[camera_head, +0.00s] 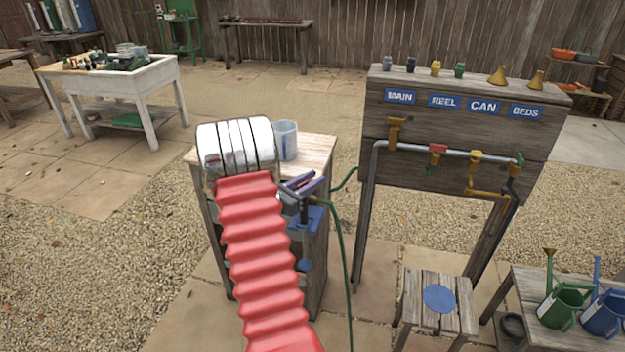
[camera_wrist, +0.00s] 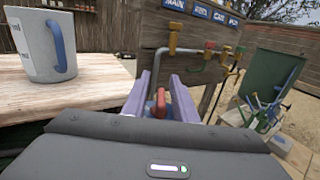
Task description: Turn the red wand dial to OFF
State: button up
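The red wand dial (camera_wrist: 160,104) shows in the wrist view between the two purple fingers of my gripper (camera_wrist: 163,82). The fingers stand apart, one on each side of it. I cannot tell whether either finger touches it, and I cannot read its OFF mark or its setting. In the head view my gripper (camera_head: 303,183) is beside the wooden stand, over a blue holder (camera_head: 303,219) with a green hose (camera_head: 340,255) hanging from it. My red arm cover hides part of the stand, and the dial is hard to make out there.
A measuring jug (camera_head: 286,141) stands on the wooden stand (camera_head: 318,148). To the right is a board with pipes, coloured taps and MAIN, REEL, CAN and BEDS labels (camera_head: 445,101). A stool (camera_head: 412,300) and watering cans (camera_head: 562,306) are at front right. Gravel lies open on the left.

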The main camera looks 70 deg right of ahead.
grip_shut()
jog(key=shift+w+d, duration=0.1)
jog(key=shift+d, duration=0.05)
jog(key=shift+a, duration=0.2)
jog(key=shift+s+m+g+y, duration=0.25)
jog(key=shift+m+g+y, duration=0.15)
jog(key=shift+m+g, duration=0.45)
dwell(0.3)
jog(key=shift+s+a+m+g+y, duration=0.3)
jog(key=shift+a+m+g+y, duration=0.1)
jog(key=shift+m+g+y, duration=1.3)
jog(key=shift+s+a+m+g+y, duration=0.35)
jog(key=shift+m+g+y, duration=0.9)
jog(key=shift+y, duration=0.8)
jog(key=shift+s+a+m+g+y, duration=0.25)
jog(key=shift+a+m+g+y, duration=0.15)
jog(key=shift+m+g+y, duration=1.3)
jog(key=shift+a+y, duration=0.1)
jog(key=shift+y, duration=0.45)
